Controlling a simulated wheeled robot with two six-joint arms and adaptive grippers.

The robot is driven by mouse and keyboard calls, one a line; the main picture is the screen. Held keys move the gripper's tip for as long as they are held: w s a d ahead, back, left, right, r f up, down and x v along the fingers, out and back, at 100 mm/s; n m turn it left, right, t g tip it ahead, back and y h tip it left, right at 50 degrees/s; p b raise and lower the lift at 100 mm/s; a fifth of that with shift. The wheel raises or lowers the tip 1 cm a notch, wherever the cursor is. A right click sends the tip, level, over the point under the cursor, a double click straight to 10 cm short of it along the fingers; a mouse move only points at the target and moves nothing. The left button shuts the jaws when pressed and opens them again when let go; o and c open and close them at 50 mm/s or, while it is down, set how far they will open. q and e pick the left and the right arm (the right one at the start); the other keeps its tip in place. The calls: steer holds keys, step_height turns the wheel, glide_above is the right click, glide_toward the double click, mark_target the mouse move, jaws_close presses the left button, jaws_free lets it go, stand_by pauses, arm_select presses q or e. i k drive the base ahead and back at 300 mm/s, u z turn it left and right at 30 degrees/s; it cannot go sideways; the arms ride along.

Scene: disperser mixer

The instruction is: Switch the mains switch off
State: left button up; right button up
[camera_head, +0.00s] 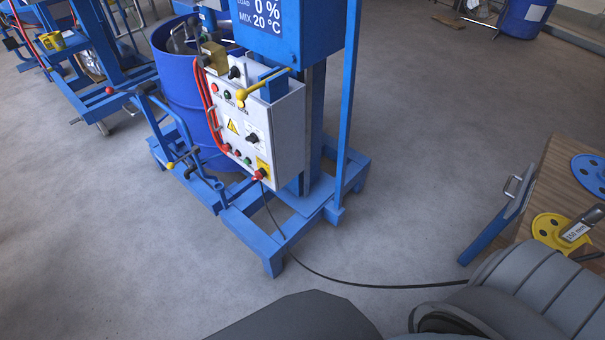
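A light grey control cabinet (275,135) is mounted on the blue frame of the disperser mixer. Its front carries small buttons, a yellow warning triangle (233,127) and a black rotary knob (252,138). At its lower right corner is a yellow plate with a red knob (261,174). Another black knob (235,72) sits near the top. No label marks the mains switch legibly, so I cannot tell which knob it is or its position. Neither of my grippers is in view.
A yellow-knobbed lever (262,86) sticks out above the cabinet. Red hose (210,110) runs along its left side, beside a blue drum (180,80). A black cable (340,280) crosses the floor. A wooden bench (550,185) stands at right. Floor in front is mostly clear.

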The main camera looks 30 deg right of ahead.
mark_target(258, 175)
steer(key=z, duration=0.8)
steer(key=i, duration=1)
steer(key=z, duration=0.75)
steer(key=k, duration=0.35)
steer(key=u, duration=1.15)
steer(key=i, duration=0.2)
steer(key=z, duration=0.65)
